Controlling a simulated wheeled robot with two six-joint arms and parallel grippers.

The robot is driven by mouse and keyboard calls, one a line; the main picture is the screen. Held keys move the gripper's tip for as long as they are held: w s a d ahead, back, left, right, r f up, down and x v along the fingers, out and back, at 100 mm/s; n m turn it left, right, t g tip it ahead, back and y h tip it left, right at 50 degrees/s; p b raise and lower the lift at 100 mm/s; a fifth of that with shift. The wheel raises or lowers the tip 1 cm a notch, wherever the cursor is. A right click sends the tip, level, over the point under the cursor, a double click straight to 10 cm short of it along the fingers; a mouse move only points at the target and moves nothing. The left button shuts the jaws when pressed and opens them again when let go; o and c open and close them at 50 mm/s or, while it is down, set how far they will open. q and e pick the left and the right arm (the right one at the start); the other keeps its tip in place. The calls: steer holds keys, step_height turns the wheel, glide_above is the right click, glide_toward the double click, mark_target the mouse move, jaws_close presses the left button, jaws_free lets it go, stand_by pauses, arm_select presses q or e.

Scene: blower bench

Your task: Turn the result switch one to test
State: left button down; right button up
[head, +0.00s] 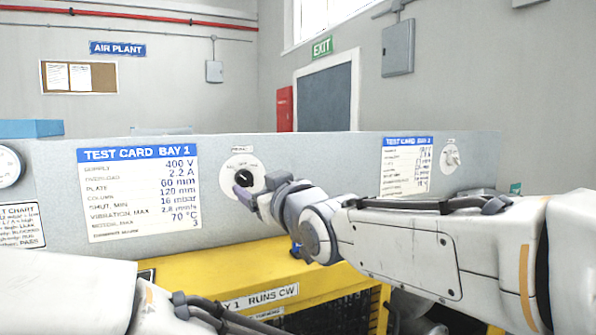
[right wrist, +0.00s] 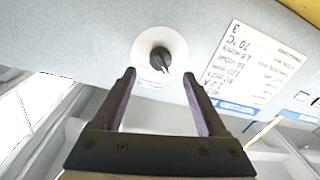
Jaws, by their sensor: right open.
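The result switch (head: 243,176) for bay one is a black knob on a round white dial, on the grey panel right of the Bay 1 test card (head: 138,190). Its dial markings are too small to read. My right gripper (head: 245,193) is open in front of the dial's lower part and hides some of it. In the right wrist view, which looks upside down, the black knob (right wrist: 160,58) lies ahead, roughly between the two open fingertips (right wrist: 158,74). Nothing is between the fingers. My left arm shows at the lower left, but its gripper is out of view.
A second dial switch (head: 450,158) sits at the panel's right beside the Bay 2 test card (head: 407,168). A round gauge (head: 9,166) is at the far left. A yellow machine housing (head: 215,275) stands below the panel, under my right arm.

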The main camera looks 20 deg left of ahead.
mark_target(248, 180)
steer(key=p+x, duration=0.2)
steer(key=x, duration=0.2)
steer(key=shift+a+r, duration=0.1)
steer(key=shift+r, duration=0.05)
steer(key=shift+w+a, duration=0.4)
steer(key=shift+a, duration=0.05)
jaws_close()
